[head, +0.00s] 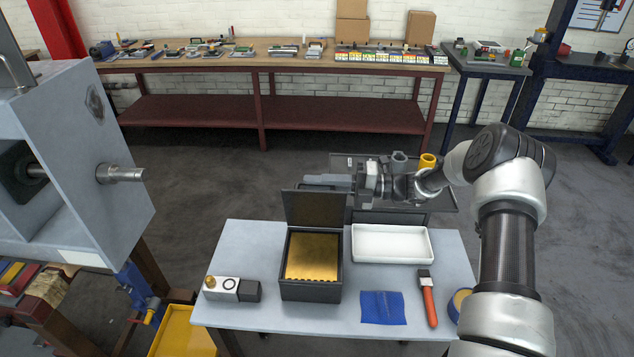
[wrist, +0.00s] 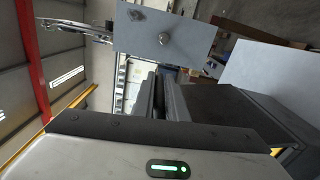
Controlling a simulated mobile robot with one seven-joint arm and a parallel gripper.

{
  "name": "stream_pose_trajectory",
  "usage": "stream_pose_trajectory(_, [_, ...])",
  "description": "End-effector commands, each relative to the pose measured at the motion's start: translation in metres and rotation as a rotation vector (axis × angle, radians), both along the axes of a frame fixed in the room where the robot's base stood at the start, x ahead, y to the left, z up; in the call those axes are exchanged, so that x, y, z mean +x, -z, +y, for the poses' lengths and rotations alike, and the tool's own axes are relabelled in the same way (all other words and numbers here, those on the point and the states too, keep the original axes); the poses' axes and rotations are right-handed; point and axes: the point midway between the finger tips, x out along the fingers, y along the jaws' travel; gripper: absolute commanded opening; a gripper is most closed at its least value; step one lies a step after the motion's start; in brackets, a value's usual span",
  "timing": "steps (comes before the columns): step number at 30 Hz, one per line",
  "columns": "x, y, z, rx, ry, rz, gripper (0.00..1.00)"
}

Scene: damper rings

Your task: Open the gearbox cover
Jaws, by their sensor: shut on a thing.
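A large grey machine housing (head: 95,150) with a metal shaft (head: 120,174) stands at the left; its shaft face also shows in the wrist view (wrist: 165,37). I cannot make out a separate cover on it. A black box (head: 310,291) with a gold inside stands on the table. Its dark lid (head: 315,209) stands upright at the back. My gripper (head: 322,182) points left at the lid's top edge and is shut on it, as far as I can tell. In the wrist view the fingers (wrist: 160,98) are close together beside a dark panel; their contact is partly hidden.
On the light table (head: 250,235) are a white tray (head: 392,244), a blue cloth (head: 382,307), an orange-handled brush (head: 428,298) and a small white-and-black block (head: 232,288). Behind my gripper is a dark tray with a yellow cup (head: 428,160). The floor behind is open.

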Motion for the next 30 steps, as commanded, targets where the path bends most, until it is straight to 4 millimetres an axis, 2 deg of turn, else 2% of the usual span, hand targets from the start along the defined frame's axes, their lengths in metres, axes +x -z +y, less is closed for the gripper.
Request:
stream_pose_trajectory(22, [0.0054, -0.0012, -0.0009, 0.001, 0.002, -0.007, 0.0])
stream_pose_trajectory(23, [0.0054, -0.0012, -0.0009, 0.001, 0.002, -0.007, 0.13])
stream_pose_trajectory(26, [0.0053, -0.0009, -0.0008, 0.0, 0.002, -0.007, 0.29])
stream_pose_trajectory(30, [0.005, -0.0003, -0.0006, 0.0, 0.002, -0.006, 0.29])
